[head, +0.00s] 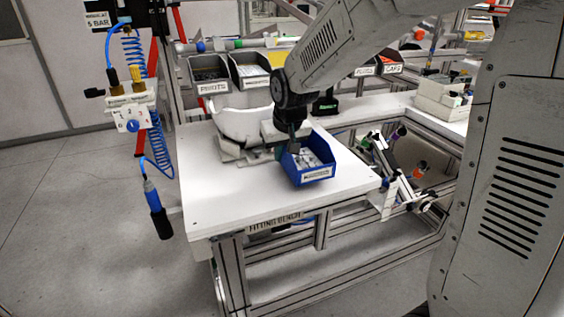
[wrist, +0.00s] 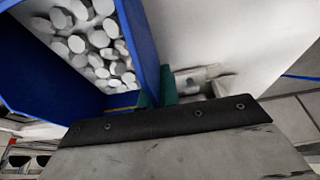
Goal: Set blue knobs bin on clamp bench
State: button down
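The blue bin (head: 316,175) holds pale round knobs and has a white label on its front. It is at the right part of the white bench top labelled FITTING BENCH (head: 225,200); I cannot tell whether it touches the surface. My gripper (head: 290,146) is at the bin's left rear edge. In the wrist view, the green fingertips (wrist: 158,92) sit close together on either side of the blue bin's wall (wrist: 138,35), pinching it. The knobs (wrist: 95,40) show inside. I see no bench labelled as the clamp bench.
A white shell (head: 238,122) on a grey fixture stands behind and left of the bin. Grey labelled bins (head: 209,76) stand on a rack behind. A blue coiled hose (head: 133,50) hangs at left. The bench's front left is clear.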

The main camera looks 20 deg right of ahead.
aim_at(281, 164)
jog(key=shift+f, duration=1.4)
jog(key=shift+s+f, duration=0.1)
jog(key=shift+f, duration=0.05)
jog(key=c, duration=1.6)
grip_release()
jog(key=shift+c, duration=0.2)
